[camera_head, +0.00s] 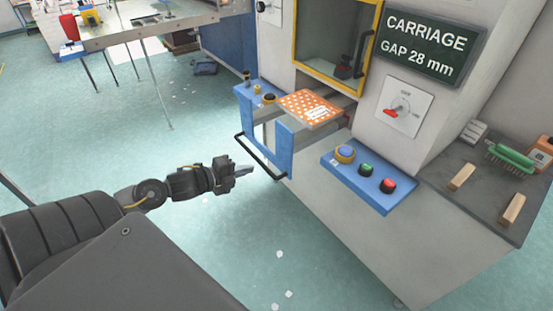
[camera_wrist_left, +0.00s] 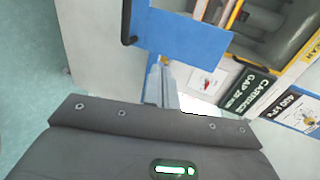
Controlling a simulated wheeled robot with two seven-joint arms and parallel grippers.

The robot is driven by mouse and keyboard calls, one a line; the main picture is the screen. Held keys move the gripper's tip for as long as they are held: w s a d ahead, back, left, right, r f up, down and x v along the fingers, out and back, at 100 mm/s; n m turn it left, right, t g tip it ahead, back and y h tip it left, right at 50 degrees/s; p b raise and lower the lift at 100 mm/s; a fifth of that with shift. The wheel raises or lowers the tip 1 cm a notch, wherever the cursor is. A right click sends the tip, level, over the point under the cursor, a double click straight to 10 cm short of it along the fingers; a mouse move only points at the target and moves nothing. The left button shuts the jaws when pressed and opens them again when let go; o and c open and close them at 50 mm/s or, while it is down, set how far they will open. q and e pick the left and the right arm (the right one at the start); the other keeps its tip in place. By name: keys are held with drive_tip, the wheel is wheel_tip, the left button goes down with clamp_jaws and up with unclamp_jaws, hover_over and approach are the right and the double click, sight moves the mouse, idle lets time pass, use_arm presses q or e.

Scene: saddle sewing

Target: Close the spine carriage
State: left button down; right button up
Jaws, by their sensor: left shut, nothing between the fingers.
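The spine carriage (camera_head: 284,150) is a blue-fronted slide standing out from the machine, with a black bar handle (camera_head: 258,157) across its front. An orange dotted piece (camera_head: 311,108) lies on top of it. A dark sign (camera_head: 429,48) reads "CARRIAGE GAP 28 mm". My left gripper (camera_head: 250,169) is shut and empty, just left of the handle in the head view; whether it touches cannot be told. In the left wrist view the gripper fingers (camera_wrist_left: 159,72) point toward the blue carriage panel (camera_wrist_left: 190,35), with part of the black handle (camera_wrist_left: 127,22) at its left. My right gripper is not in view.
A blue button panel (camera_head: 368,180) with blue, green and red buttons juts out right of the carriage. A yellow-framed opening (camera_head: 337,45) is above. A dark bench top (camera_head: 475,195) at right holds wooden pieces and a green brush. The floor left of the machine is mostly clear.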

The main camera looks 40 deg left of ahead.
sight(285, 157)
use_arm(q)
drive_tip(key=x, duration=0.3)
drive_tip(key=p+x, duration=0.1)
drive_tip(key=x, duration=0.3)
drive_tip(key=r+p+x, duration=0.1)
drive_tip(key=x, duration=0.3)
drive_tip(key=shift+w+d, duration=0.1)
drive_tip(key=shift+w, duration=0.2)
drive_tip(key=shift+w+d+f+p, duration=0.15)
drive_tip(key=shift+w+p, duration=0.15)
drive_tip(key=shift+w, duration=0.05)
